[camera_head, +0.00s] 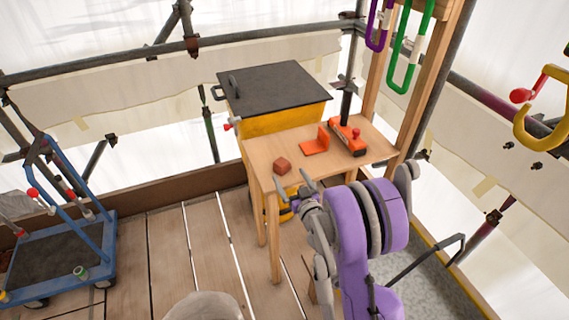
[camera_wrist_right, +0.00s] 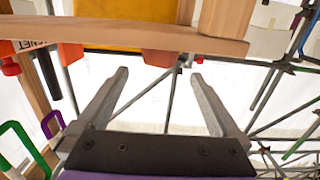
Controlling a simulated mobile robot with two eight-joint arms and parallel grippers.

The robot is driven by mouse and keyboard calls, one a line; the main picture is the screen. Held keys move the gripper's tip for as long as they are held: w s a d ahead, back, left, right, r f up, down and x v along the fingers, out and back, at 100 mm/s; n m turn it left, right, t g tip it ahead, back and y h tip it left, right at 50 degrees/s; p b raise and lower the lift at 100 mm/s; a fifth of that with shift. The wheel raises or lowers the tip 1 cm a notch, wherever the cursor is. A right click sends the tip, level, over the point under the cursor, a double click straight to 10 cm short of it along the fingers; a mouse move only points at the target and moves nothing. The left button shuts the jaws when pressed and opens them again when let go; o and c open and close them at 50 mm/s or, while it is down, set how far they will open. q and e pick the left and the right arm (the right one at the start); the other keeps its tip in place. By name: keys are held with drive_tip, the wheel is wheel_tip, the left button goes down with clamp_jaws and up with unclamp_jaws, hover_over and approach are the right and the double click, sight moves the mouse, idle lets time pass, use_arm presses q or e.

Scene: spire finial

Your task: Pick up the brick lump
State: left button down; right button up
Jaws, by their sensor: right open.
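The brick lump (camera_head: 282,166) is a small reddish-brown block near the left front corner of the wooden table (camera_head: 375,146). It also shows in the right wrist view (camera_wrist_right: 162,57), where the scene appears upside down and the lump lies beyond the fingers. My right gripper (camera_head: 293,189) is at the table's front edge, just in front of the lump and apart from it. Its two fingers (camera_wrist_right: 162,88) are spread wide with nothing between them. My left gripper is in neither view.
An orange bracket (camera_head: 316,144) and an orange tool (camera_head: 347,138) stand farther right on the table. A yellow bin (camera_head: 284,123) with a black lid (camera_head: 272,87) is behind it. A blue trolley (camera_head: 107,232) stands at left. Hooks hang above right.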

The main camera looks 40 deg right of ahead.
sight(284, 167)
drive_tip(key=p+x, duration=0.1)
drive_tip(key=x, duration=0.7)
drive_tip(key=shift+w+f, duration=0.1)
drive_tip(key=shift+a, duration=0.1)
drive_tip(key=c, duration=1.5)
